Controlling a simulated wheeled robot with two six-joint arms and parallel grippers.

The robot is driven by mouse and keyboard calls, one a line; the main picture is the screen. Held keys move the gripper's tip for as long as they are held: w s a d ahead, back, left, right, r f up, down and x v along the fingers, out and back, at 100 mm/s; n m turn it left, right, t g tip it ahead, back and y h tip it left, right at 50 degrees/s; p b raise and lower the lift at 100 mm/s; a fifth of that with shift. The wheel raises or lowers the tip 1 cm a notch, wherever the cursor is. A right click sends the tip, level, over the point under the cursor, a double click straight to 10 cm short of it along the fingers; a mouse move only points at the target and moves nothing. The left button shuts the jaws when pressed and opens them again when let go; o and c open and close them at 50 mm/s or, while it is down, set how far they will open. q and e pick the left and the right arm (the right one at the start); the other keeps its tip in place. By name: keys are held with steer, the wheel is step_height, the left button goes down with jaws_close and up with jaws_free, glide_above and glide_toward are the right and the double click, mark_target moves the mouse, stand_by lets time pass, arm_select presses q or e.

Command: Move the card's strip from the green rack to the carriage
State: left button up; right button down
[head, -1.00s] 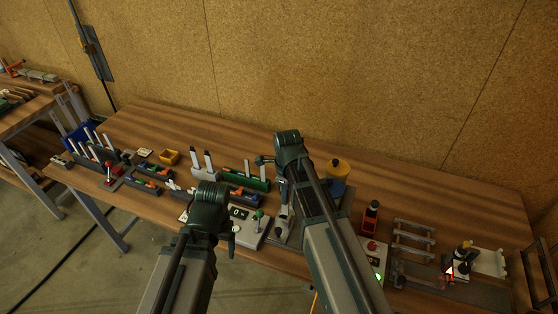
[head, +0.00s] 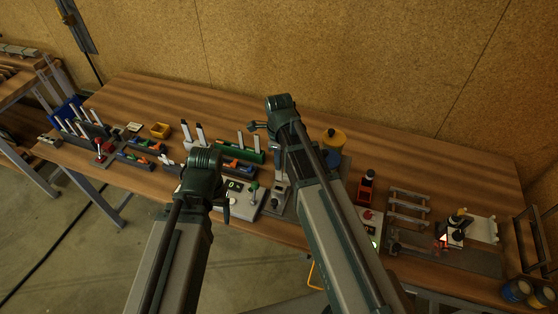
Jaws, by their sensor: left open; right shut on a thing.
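The long green rack (head: 240,153) stands behind the middle of the bench, with upright white strips in and beside it. My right gripper (head: 258,127) shows only in part at the left of its wrist, above the right end of this rack. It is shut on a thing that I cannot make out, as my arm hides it. My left gripper (head: 204,165) is open, over the bench in front of the rack, its fingers mostly hidden by its own wrist. I cannot tell which device is the carriage; a grey device (head: 280,190) sits partly behind my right arm.
A grey box (head: 243,198) with a green knob is between my arms. A yellow-topped can (head: 334,138), a red-and-black block (head: 366,187) and a grey rail frame (head: 409,207) stand to the right. The back of the bench is clear.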

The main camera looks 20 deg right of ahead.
mark_target(279, 179)
steer(key=shift+f+b, duration=1.65)
steer(key=shift+f, duration=0.35)
steer(key=shift+f+b, duration=3.3)
steer(key=shift+b, duration=0.05)
steer(key=c, duration=0.8)
jaws_free()
steer(key=shift+c, duration=0.2)
steer(key=shift+r, duration=0.15)
step_height(279, 179, up, 14)
steer(key=p, duration=1.4)
steer(key=shift+f, duration=0.2)
